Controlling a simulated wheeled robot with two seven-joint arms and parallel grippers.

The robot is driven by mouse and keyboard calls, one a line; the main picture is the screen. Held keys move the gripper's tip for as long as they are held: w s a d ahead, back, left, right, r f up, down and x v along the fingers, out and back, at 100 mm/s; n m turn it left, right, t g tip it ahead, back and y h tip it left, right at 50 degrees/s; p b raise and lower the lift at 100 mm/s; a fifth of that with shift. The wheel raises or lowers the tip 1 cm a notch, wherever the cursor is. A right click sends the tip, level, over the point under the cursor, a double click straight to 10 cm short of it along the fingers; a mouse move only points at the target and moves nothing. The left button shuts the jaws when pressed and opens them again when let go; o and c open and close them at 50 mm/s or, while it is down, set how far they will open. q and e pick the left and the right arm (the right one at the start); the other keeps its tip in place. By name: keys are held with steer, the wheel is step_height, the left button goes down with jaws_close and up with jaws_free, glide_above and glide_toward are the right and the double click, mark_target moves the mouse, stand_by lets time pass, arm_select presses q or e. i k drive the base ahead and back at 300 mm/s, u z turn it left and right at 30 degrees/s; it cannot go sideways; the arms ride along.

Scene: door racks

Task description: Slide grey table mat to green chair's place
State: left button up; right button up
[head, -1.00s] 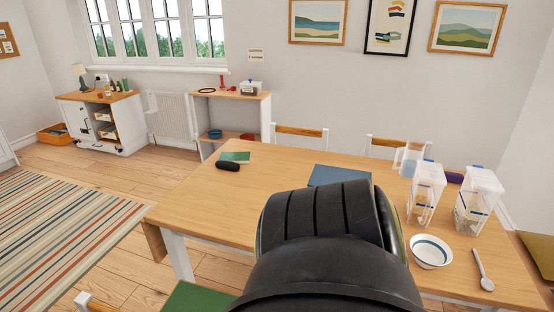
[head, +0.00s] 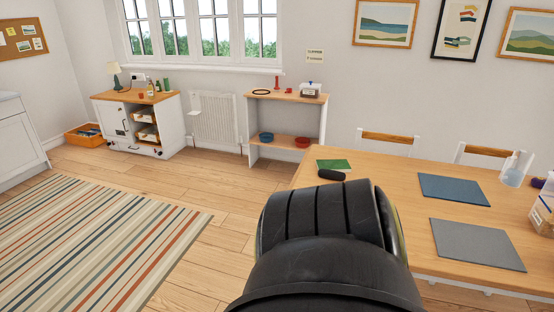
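The grey table mat (head: 477,244) lies flat on the near right part of the wooden table (head: 400,172). A blue mat (head: 453,189) lies behind it, with a strip of bare table between them. The green chair is not in view. A large black part of my own arm fills the bottom middle and hides the near left part of the table. Neither gripper's fingers show.
A green book-like item (head: 334,164) and a dark cylinder (head: 331,175) lie at the table's far left corner. A clear container (head: 543,208) stands at the right edge. Two chairs (head: 388,142) stand behind the table. Floor and striped rug (head: 95,235) are clear at left.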

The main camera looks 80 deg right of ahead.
mark_target(486, 246)
steer(key=i, duration=1.45)
steer(key=z, duration=2.7)
steer(key=i, duration=3.85)
steer(key=z, duration=2.7)
steer(key=i, duration=0.75)
steer(key=z, duration=0.85)
